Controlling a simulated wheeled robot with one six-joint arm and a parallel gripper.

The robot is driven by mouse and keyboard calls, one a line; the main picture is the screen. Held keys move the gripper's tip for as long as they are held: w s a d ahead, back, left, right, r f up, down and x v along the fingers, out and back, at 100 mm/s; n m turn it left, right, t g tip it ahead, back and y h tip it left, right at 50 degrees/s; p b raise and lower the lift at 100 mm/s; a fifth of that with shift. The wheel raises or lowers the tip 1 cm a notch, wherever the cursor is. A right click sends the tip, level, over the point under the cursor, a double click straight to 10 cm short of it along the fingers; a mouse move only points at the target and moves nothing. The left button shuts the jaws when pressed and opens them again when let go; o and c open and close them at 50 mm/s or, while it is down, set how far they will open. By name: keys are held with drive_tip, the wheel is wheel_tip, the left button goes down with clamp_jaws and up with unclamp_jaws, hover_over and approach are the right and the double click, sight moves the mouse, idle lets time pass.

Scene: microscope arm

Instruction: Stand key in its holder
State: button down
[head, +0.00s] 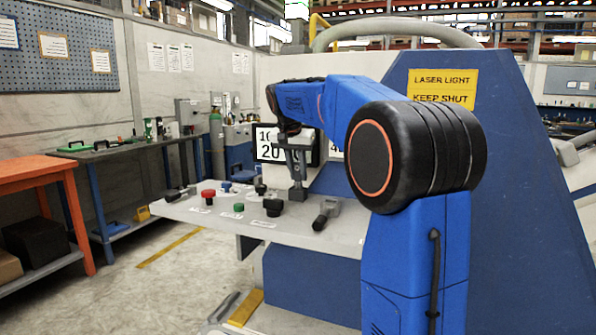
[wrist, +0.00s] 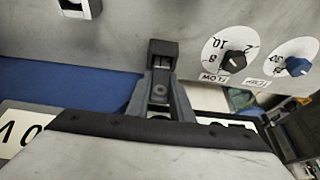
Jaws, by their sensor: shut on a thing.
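My gripper (head: 298,188) points down over the light control panel, in front of the blue machine. In the wrist view its two grey fingers (wrist: 160,80) close together on a small grey piece, taken as the key (wrist: 160,93). Most of the key is hidden between the fingers. A dark block shows at the fingertips; I cannot tell whether it is part of the key. A black-and-grey fitting (head: 325,213) sits on the panel to the right of my gripper in the head view. I cannot tell whether it is the holder.
The panel (head: 205,215) carries a red knob (head: 208,194), a green knob (head: 238,207) and black knobs (head: 273,206). The wrist view shows a black FLOW dial (wrist: 232,61) and a blue dial (wrist: 298,66). A numbered display (head: 270,144) stands behind my gripper. An orange table (head: 45,170) is far left.

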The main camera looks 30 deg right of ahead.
drive_tip(key=shift+f, duration=0.6)
drive_tip(key=c, duration=1.5)
unclamp_jaws()
drive_tip(key=v, duration=1.7)
drive_tip(key=shift+r, duration=0.2)
drive_tip(key=shift+s, duration=0.1)
drive_tip(key=s+a+f+n+y, duration=0.1)
drive_tip(key=s+a+f+n, duration=0.2)
drive_tip(key=s+f, duration=0.9)
drive_tip(key=s+a+f+n+t+y, duration=0.1)
drive_tip(key=s+a+f+n, duration=0.3)
drive_tip(key=s+f, duration=0.7)
drive_tip(key=s+a+f+n+t+y, duration=0.1)
drive_tip(key=s+a+f+n, duration=0.2)
drive_tip(key=s+f, duration=0.9)
drive_tip(key=shift+s+a+f+y, duration=0.15)
drive_tip(key=shift+a+f, duration=0.65)
drive_tip(key=shift+f, duration=0.05)
drive_tip(key=shift+s+a+f+y, duration=0.15)
drive_tip(key=shift+a+f, duration=0.7)
drive_tip(key=shift+f, duration=0.05)
